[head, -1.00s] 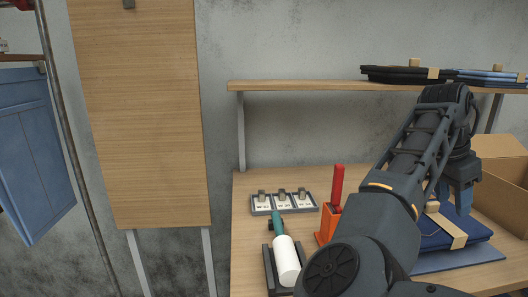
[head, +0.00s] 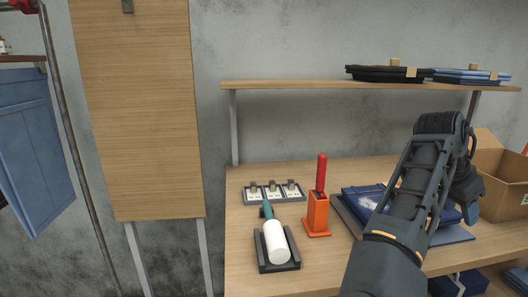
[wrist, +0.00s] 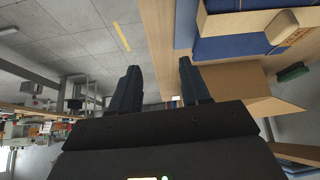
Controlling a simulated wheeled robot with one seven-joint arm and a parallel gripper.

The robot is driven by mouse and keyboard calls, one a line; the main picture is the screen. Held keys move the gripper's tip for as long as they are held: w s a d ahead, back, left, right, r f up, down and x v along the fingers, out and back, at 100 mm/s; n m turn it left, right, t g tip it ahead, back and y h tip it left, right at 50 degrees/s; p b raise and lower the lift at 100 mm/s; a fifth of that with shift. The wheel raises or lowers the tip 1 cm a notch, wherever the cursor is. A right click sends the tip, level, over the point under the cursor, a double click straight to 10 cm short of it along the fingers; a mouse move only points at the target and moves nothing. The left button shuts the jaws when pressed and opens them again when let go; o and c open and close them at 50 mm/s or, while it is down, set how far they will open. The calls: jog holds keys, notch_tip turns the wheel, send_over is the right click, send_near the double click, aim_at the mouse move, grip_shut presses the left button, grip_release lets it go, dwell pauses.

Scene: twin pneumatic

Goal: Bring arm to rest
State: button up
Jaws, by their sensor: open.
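My arm reaches up from the bottom right of the head view and bends over at its top. My gripper (head: 468,208) hangs at the right of that bend, partly hidden by the arm, in front of the cardboard box. In the wrist view my gripper (wrist: 160,88) shows two dark fingers spread apart with nothing between them. A folded dark blue garment (head: 362,194) lies on the wooden table (head: 340,262) behind my arm, partly covered by it.
An open cardboard box (head: 503,196) stands at the right. An orange holder with a red handle (head: 317,212), a white roller (head: 277,243) in a dark tray and a switch-like panel (head: 274,193) occupy the table's left. A shelf (head: 300,85) holds folded garments (head: 385,74).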

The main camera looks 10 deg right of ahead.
jog(key=s+d+f+n+t+h, duration=0.5)
jog(key=s+d+f+n, duration=0.1)
jog(key=d+f, duration=0.1)
jog(key=s+a+f+n+t+y, duration=0.35)
jog(key=s+a+f+n, duration=0.2)
jog(key=s+a, duration=0.3)
jog(key=s+a+f+n+t+y, duration=0.3)
jog(key=s+a+f+n+t, duration=0.25)
jog(key=s+a, duration=0.35)
jog(key=s+a+r+y, duration=0.2)
jog(key=s+a+r, duration=0.2)
jog(key=s+a, duration=0.3)
jog(key=s+a+r+y, duration=0.3)
jog(key=s+a, duration=0.4)
jog(key=s, duration=0.7)
jog(key=shift+s+a+r+p, duration=0.3)
jog(key=shift+a+r+p, duration=0.05)
jog(key=shift+r, duration=0.3)
